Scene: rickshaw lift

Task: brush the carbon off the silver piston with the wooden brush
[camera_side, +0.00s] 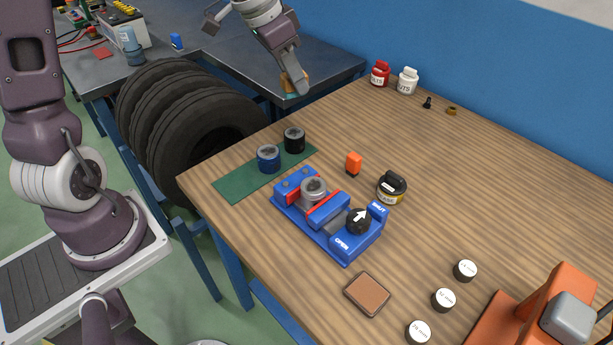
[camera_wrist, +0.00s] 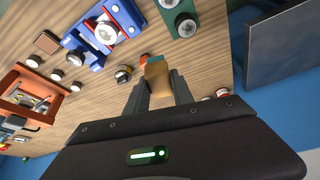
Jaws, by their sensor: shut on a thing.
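The silver piston (camera_side: 313,190) stands upright between the jaws of a blue vise (camera_side: 340,245) on the wooden table. It also shows in the wrist view (camera_wrist: 106,33). Any carbon on it is too small to make out. My gripper (camera_side: 291,84) is shut on a tan wooden piece, which looks like the wooden brush (camera_wrist: 157,73); a teal part shows beside it. My gripper holds it near the table's far left edge, well away from the piston. The fingers hide part of the brush, and I cannot make out its bristles.
A green mat (camera_side: 235,182) with a blue piston (camera_side: 268,158) and a black one (camera_side: 294,140) lies beside the vise. Red and white bottles stand at the back.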

